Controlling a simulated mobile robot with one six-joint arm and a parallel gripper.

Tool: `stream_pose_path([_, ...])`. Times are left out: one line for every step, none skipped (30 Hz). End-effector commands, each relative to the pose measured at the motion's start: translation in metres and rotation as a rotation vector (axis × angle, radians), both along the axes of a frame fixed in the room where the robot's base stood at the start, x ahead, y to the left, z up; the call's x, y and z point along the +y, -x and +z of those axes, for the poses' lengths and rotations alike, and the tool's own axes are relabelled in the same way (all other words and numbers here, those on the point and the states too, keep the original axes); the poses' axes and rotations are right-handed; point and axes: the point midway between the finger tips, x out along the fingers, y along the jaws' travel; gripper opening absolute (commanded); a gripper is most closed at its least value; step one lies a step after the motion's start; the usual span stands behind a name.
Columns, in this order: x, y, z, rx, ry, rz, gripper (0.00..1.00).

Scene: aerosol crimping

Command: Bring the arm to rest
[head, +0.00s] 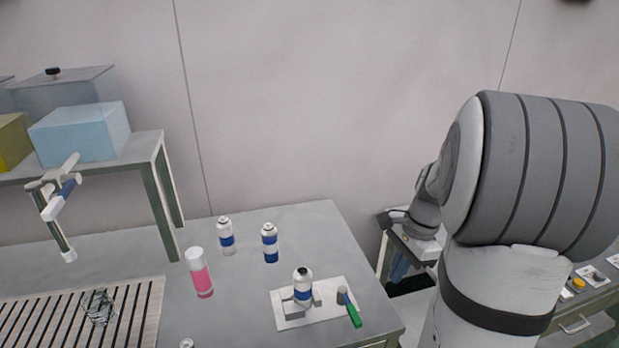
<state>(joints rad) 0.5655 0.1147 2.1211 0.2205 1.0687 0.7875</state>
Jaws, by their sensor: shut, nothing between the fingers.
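My arm rises large at the right of the head view and covers part of the side bench. A white-and-blue can (303,289) stands upright on a white plate (291,321) on the table. Two more such cans, one on the left (226,238) and one on the right (270,245), stand behind it.
A pink can with a white top (200,275) stands left of the plate. A green-handled tool (352,310) lies at the plate's right edge. A slatted rack (145,310) and a shelf with a blue box (80,132) are at left. A side bench (590,298) stands at right.

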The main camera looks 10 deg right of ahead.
Motion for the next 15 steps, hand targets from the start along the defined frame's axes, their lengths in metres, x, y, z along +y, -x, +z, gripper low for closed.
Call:
stream_pose_path([0.0,0.0,0.0,0.0,0.0,0.0,0.0])
stream_pose_path([0.001,0.0,0.001,-0.003,0.002,0.008,0.0])
stream_pose_path([0.006,0.001,0.004,-0.013,0.01,0.038,0.0])
stream_pose_path([0.011,0.001,0.006,-0.023,0.018,0.068,0.0])
stream_pose_path([0.017,0.003,0.01,-0.036,0.029,0.108,0.0])
stream_pose_path([0.028,0.005,0.015,-0.057,0.046,0.175,0.0])
stream_pose_path([0.037,0.007,0.02,-0.075,0.062,0.235,0.0])
stream_pose_path([0.046,0.011,0.024,-0.096,0.079,0.303,0.0])
stream_pose_path([0.06,0.015,0.031,-0.126,0.105,0.401,0.0])
stream_pose_path([0.07,0.02,0.035,-0.149,0.125,0.48,0.0])
stream_pose_path([0.08,0.025,0.039,-0.173,0.145,0.559,0.0])
stream_pose_path([0.093,0.031,0.044,-0.204,0.172,0.666,0.0])
stream_pose_path([0.102,0.037,0.048,-0.226,0.192,0.743,0.0])
stream_pose_path([0.11,0.042,0.05,-0.248,0.212,0.82,0.0])
stream_pose_path([0.12,0.05,0.054,-0.277,0.239,0.918,0.0])
